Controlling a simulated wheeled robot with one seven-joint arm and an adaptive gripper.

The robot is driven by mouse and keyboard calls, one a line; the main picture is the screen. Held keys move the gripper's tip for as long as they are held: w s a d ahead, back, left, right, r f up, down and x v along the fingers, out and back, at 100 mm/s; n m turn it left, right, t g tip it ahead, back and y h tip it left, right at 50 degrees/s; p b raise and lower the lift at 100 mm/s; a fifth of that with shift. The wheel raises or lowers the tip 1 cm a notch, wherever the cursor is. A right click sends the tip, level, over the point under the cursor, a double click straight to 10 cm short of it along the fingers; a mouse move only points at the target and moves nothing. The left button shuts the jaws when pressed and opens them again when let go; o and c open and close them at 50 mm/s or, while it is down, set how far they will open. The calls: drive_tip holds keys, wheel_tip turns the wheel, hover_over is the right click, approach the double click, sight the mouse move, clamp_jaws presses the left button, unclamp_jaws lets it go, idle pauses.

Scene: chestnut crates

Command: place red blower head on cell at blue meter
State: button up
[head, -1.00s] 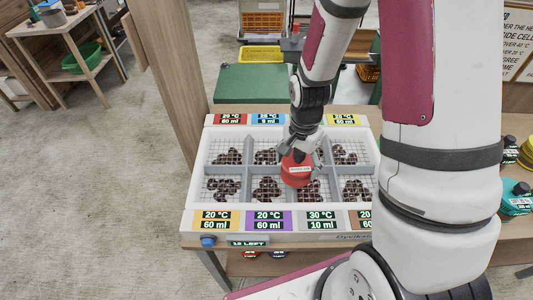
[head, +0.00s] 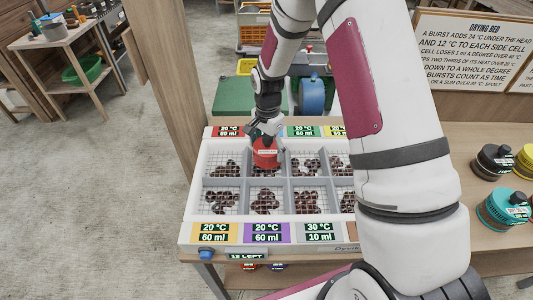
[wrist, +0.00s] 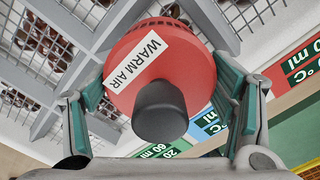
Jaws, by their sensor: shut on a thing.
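The red blower head (head: 266,156), with a WARM AIR label and a dark knob in the wrist view (wrist: 180,65), is in my gripper (head: 264,137). The gripper's fingers (wrist: 160,100) are shut around it from both sides. The blower head is over the second cell from the left in the back row of the drying bed (head: 190,205). I cannot tell whether it touches the mesh. The blue meter (wrist: 208,122) shows partly in the wrist view, behind the blower head; in the head view my gripper mostly covers it.
Chestnuts lie in the cells. Red (head: 228,131) and green (head: 303,131) meters flank the blue one; orange (head: 214,232) and purple (head: 267,232) meters line the front. A wooden post (head: 165,80) stands left. Black (head: 495,160) and teal (head: 500,208) blower heads sit right.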

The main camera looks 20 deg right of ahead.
sight(266, 154)
drive_tip(key=shift+w+a+f, duration=0.1)
drive_tip(key=shift+w+f, duration=0.15)
drive_tip(key=shift+w, duration=0.05)
drive_tip(key=shift+f+p, duration=0.4)
drive_tip(key=shift+f, duration=1.1)
drive_tip(key=shift+f, duration=0.15)
drive_tip(key=o, duration=1.5)
